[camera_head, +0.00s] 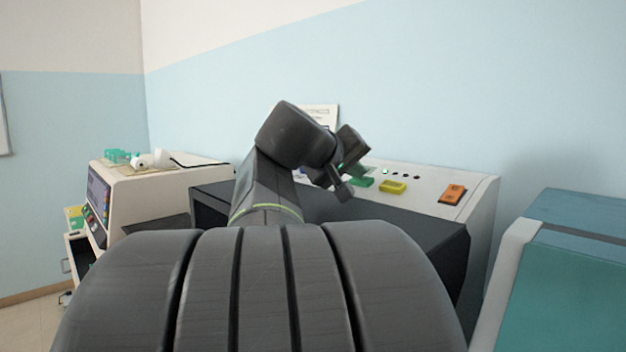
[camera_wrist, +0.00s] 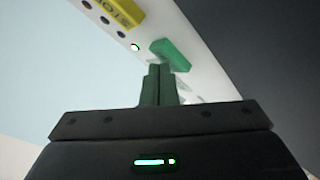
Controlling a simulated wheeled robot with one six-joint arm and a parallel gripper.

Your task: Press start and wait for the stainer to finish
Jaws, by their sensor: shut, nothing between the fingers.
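The stainer (camera_head: 480,196) has a white control panel above a dark front, with a green button (camera_head: 362,182), a yellow button (camera_head: 393,187) and an orange switch (camera_head: 453,194). A small green light is lit on the panel. In the wrist view the green button (camera_wrist: 171,54) lies just beyond the tips of my gripper (camera_wrist: 159,70), and the yellow button (camera_wrist: 118,12) reads STOP. My gripper is shut and empty. It also shows in the head view (camera_head: 346,180), close to the green button. I cannot tell whether the fingertips touch the button.
A beige machine (camera_head: 160,188) with a screen stands at the left, with small green items on top. A teal unit (camera_head: 570,285) stands close at the right. A blue wall (camera_head: 420,90) rises behind the stainer.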

